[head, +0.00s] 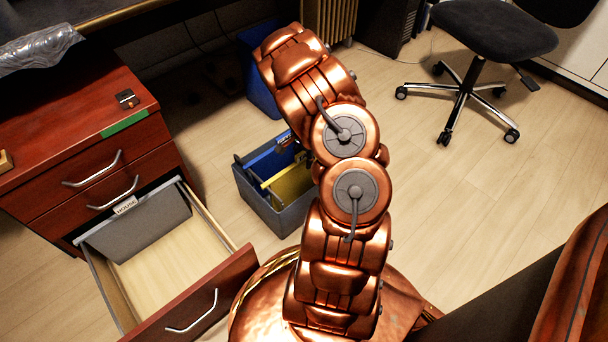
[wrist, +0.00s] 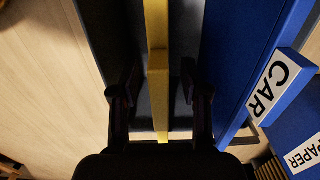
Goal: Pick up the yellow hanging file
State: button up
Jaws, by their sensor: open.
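The yellow hanging file (head: 290,187) stands in a grey box (head: 262,207) on the floor, partly hidden by my arm. In the wrist view its top edge is a narrow yellow strip (wrist: 157,45) running down the middle. My gripper (wrist: 160,88) is open, with one dark finger on each side of the yellow strip. I cannot tell whether either finger touches it. In the head view the gripper is hidden behind my arm. A blue hanging file (wrist: 235,60) with a CAR label is to the right of the yellow one in the wrist view.
A blue bin (head: 258,85) stands behind the box; a blue thing labelled PAPER (wrist: 300,150) shows in the wrist view. An open drawer (head: 215,300) at left holds a grey HOUSE file (head: 140,228). A desk chair (head: 495,30) is at upper right. The floor between is clear.

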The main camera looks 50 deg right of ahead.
grip_shut()
dwell(0.5)
